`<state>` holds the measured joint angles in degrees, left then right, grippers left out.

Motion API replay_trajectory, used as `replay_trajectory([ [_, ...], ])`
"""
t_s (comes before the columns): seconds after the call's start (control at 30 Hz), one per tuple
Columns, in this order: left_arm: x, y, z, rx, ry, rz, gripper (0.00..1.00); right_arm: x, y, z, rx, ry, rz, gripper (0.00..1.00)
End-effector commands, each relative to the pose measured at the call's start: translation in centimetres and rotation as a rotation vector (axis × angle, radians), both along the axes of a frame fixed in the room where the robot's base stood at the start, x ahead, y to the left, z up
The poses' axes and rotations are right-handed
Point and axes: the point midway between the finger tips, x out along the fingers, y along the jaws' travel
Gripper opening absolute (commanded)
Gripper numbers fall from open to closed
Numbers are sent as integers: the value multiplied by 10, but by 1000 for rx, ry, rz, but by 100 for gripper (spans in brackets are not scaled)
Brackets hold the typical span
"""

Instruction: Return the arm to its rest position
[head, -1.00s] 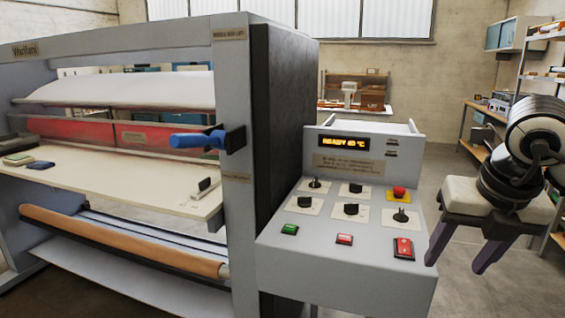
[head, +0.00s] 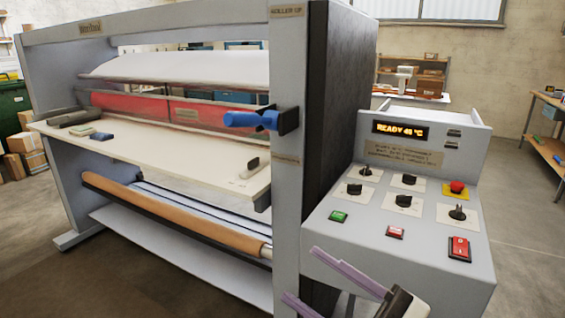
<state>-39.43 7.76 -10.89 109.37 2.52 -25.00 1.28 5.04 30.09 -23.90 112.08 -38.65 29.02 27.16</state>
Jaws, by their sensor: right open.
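My right gripper (head: 301,274) shows at the bottom, right of centre, in the head view. Its two purple fingers are spread apart with nothing between them. They point up and left, in front of the lower front of the control panel (head: 335,232). The rest of my right arm is cut off by the bottom edge. My left gripper is out of view. The roll laminator (head: 290,150) fills the left and middle, with a blue-handled lever (head: 245,119) on its near post. The panel display (head: 414,130) is lit and reads READY with a temperature.
The panel carries a green button (head: 338,216), two red controls, several black knobs and a red mushroom button (head: 456,187). The laminator's feed table (head: 150,155) juts forward. Boxes (head: 25,145) stand at the far left. Floor is open to the right of the panel.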

Motion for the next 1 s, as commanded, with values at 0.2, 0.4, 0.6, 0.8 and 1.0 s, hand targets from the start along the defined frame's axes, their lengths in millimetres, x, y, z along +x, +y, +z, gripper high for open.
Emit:
replay_trajectory([
  [0.2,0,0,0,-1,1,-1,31,23,-71,-147,203,568,-450,53],
  [0.4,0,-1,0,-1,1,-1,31,-36,-108,-283,207,1015,-695,53],
  [0.6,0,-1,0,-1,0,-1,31,-118,-119,-371,169,1356,-816,53],
  [0.8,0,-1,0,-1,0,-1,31,-161,-119,-402,145,1502,-851,53],
  [1.0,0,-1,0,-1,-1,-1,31,-164,-119,-404,141,1515,-853,53],
])
